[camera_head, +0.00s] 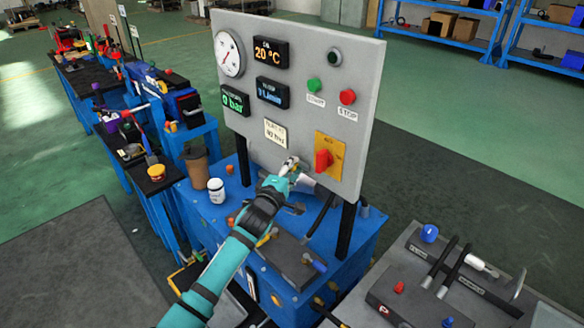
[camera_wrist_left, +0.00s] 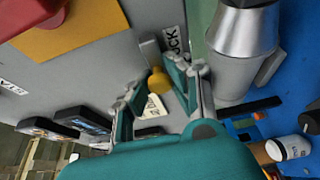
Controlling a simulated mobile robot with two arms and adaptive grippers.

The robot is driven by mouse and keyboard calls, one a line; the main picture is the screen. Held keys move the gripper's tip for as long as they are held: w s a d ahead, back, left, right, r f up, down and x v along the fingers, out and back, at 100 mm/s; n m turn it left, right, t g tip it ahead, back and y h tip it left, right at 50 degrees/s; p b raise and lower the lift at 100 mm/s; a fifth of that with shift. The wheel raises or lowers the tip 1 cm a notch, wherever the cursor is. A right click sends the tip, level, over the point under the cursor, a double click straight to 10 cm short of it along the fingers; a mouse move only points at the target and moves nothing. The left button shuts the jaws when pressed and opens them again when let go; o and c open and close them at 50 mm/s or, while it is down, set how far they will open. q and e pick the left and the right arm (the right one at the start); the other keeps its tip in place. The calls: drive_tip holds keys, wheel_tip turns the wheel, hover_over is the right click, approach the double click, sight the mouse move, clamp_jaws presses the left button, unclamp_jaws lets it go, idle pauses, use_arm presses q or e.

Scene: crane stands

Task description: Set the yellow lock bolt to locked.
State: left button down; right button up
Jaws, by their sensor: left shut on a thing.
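The yellow lock bolt (camera_wrist_left: 157,82) shows as a round yellow knob between the fingers of my left gripper (camera_wrist_left: 160,88) in the left wrist view. A short grey piece (camera_wrist_left: 150,53) runs from the knob beside a label (camera_wrist_left: 174,45) ending in "OCK". In the head view my left gripper (camera_head: 290,166) is at the lower part of the grey panel (camera_head: 355,100), shut on the bolt; its fingers hide most of the bolt there. How far the bolt is slid cannot be told. My right gripper is not in view.
A red rotary switch on a yellow plate (camera_head: 328,155) sits right of my gripper. A silver cylinder (camera_wrist_left: 244,45) is close beside my fingers in the wrist view. A white cup (camera_head: 217,190) and brown cup (camera_head: 197,165) stand left on the blue bench.

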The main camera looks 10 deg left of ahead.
sight(310, 167)
use_arm(q)
drive_tip(key=s+d, duration=0.2)
drive_tip(key=d, duration=0.2)
drive_tip(key=shift+s+d+p, duration=0.1)
drive_tip(key=shift+s+p, duration=0.2)
drive_tip(key=shift+s, duration=0.1)
drive_tip(key=shift+f, duration=0.15)
drive_tip(key=c, duration=1.1)
unclamp_jaws()
drive_tip(key=shift+c, duration=0.2)
